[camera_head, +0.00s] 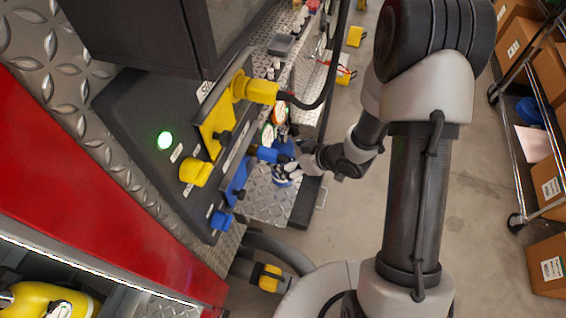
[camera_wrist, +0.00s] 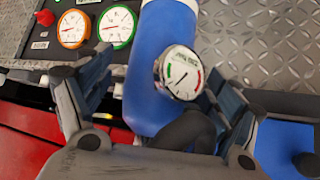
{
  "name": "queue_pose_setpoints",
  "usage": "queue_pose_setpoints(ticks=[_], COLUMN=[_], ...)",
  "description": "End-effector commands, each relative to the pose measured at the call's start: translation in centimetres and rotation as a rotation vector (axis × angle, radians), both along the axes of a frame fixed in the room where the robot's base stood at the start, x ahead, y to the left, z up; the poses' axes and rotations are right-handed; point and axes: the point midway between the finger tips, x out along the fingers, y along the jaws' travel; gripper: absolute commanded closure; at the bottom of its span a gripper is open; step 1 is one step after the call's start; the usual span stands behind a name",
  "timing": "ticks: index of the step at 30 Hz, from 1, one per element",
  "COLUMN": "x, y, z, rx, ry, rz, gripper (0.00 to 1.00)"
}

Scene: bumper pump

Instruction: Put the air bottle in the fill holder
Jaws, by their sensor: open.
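The blue air bottle (camera_wrist: 158,90), with a pale band near its top edge and a round white gauge (camera_wrist: 180,73) on it, lies between the spread fingers of my gripper (camera_wrist: 155,78) in the wrist view. The fingers stand on both sides of it, apart; contact is not clear. In the head view, my gripper (camera_head: 288,172) is small and partly hidden beside the panel, near a blue fitting (camera_head: 266,154). A blue bracket (camera_head: 238,180) is on the panel's side. I cannot tell which part is the fill holder.
Two dial gauges, one orange-rimmed (camera_wrist: 73,28) and one green-rimmed (camera_wrist: 117,25), sit left of the bottle. A yellow fitting (camera_head: 255,90) and yellow bracket (camera_head: 217,128) are higher on the panel. Shelves with boxes (camera_head: 520,40) stand at right; the floor between is open.

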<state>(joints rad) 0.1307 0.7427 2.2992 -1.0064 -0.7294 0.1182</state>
Motion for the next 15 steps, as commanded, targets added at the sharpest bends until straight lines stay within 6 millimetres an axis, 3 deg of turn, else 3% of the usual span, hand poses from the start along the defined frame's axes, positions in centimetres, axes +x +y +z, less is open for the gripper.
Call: queue_pose_setpoints(ticks=[9,15], x=[1.9,2.3], y=[1.9,2.3], z=[-3.5,-3.8], rx=[0.0,-0.001], ry=[0.002,0.002], rz=[0.001,-0.001], gripper=[0.16,0.16])
